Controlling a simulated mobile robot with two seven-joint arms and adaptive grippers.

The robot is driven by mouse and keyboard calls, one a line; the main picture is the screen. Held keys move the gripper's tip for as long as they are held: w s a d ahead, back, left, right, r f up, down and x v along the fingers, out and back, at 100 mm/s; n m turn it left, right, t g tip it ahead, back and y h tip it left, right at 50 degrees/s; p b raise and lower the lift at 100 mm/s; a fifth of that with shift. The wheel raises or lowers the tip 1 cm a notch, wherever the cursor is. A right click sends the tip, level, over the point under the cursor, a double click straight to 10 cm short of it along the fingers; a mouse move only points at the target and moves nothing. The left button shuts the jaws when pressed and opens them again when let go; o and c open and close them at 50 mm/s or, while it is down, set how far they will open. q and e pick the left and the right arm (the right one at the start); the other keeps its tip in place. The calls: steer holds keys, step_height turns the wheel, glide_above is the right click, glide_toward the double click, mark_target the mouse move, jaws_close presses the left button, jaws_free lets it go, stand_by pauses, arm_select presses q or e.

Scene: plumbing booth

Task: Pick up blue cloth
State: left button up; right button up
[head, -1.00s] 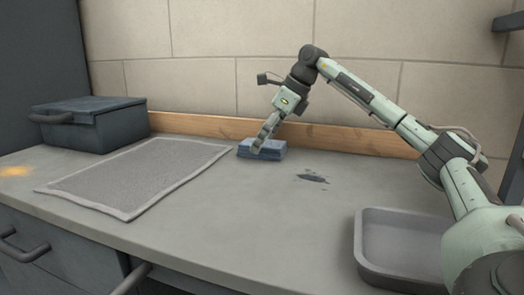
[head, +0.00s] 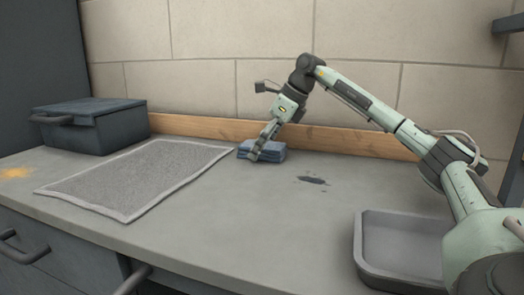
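The folded blue cloth (head: 272,152) lies on the grey counter near the wooden strip along the wall. My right gripper (head: 255,156) reaches down to the cloth's left front side, with its fingers in front of part of it. The fingers are small and seen from the side, so I cannot tell whether they are apart or closed on the cloth. The cloth appears to rest on the counter. My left gripper is not in view.
A grey mat (head: 140,176) with a pale border lies left of the cloth. A dark lidded box (head: 90,122) stands at the back left. A grey tray (head: 368,250) sits at the front right. A dark stain (head: 312,181) and a yellow stain (head: 14,173) mark the counter (head: 250,225).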

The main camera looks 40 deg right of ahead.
steer(key=c, duration=1.2)
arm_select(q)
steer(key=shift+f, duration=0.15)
arm_select(e)
steer(key=shift+r, duration=0.15)
step_height(320, 180, up, 2)
steer(key=shift+r, duration=0.1)
steer(key=r, duration=0.2)
steer(key=w+a+r+p, duration=0.1)
steer(key=shift+a+r, duration=0.1)
arm_select(q)
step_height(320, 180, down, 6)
steer(key=p, duration=0.1)
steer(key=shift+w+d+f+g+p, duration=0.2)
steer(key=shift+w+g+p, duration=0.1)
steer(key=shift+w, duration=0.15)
arm_select(e)
steer(key=w+a+r, duration=0.4)
steer(key=a, duration=0.1)
steer(key=w+a+r, duration=0.1)
steer(key=w+a, duration=0.1)
steer(key=w, duration=0.1)
steer(key=shift+a+r, duration=0.15)
steer(key=shift+r, duration=0.25)
